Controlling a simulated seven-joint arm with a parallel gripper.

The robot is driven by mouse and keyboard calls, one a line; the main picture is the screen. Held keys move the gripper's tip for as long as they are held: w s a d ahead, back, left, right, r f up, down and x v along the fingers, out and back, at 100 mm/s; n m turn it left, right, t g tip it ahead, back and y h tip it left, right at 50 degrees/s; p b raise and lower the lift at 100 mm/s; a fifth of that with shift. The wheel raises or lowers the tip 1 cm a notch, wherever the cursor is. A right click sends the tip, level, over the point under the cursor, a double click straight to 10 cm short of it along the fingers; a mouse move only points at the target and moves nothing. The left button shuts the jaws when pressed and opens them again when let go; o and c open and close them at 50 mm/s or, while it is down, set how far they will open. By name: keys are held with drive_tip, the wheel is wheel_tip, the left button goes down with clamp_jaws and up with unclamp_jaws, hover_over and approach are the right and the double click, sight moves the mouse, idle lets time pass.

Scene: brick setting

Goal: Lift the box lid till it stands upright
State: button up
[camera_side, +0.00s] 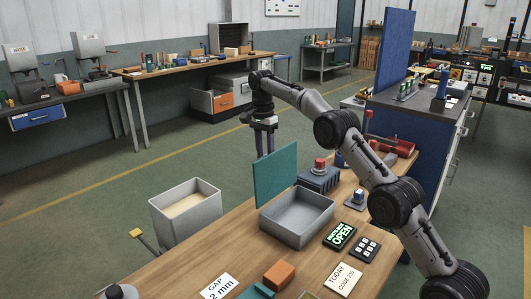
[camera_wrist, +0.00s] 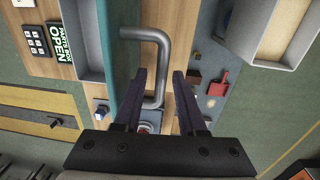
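The grey box (camera_side: 298,217) sits open on the wooden bench in the side view. Its teal lid (camera_side: 275,176) stands about upright along the box's far left edge; in the wrist view the lid (camera_wrist: 121,70) shows nearly edge-on, left of my fingers. A grey U-shaped handle (camera_wrist: 163,60) sticks out from the lid's outer face. My gripper (camera_wrist: 161,74) is open, with the handle's bar between its two fingers and a gap visible at the right finger. In the side view my gripper (camera_side: 265,153) points down behind the lid's top edge.
A display reading OPEN (camera_side: 340,236) is lit green beside the box. A keypad (camera_side: 365,248), an orange block (camera_side: 279,274) and a grey unit with a red knob (camera_side: 319,178) are on the bench. A pale bin (camera_side: 186,212) stands left of the bench.

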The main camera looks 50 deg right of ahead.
drive_tip(key=shift+r, duration=0.2)
drive_tip(key=shift+w+r, duration=0.15)
drive_tip(key=shift+r, duration=1.15)
drive_tip(key=s+r, duration=0.2)
drive_tip(key=r, duration=0.1)
drive_tip(key=s+a+r, duration=0.1)
drive_tip(key=s+r, duration=0.2)
drive_tip(key=shift+s+a+r, duration=0.1)
drive_tip(key=shift+a+r, duration=0.05)
drive_tip(key=shift+r, duration=0.1)
drive_tip(key=s+r, duration=0.1)
drive_tip(key=s, duration=0.2)
drive_tip(key=s+a+r, duration=0.1)
drive_tip(key=s, duration=0.1)
drive_tip(key=s+a+r, duration=0.1)
drive_tip(key=s, duration=0.2)
drive_tip(key=shift+s+a+r, duration=0.2)
drive_tip(key=shift+s+r, duration=0.1)
drive_tip(key=shift+r, duration=0.05)
drive_tip(key=shift+c, duration=0.3)
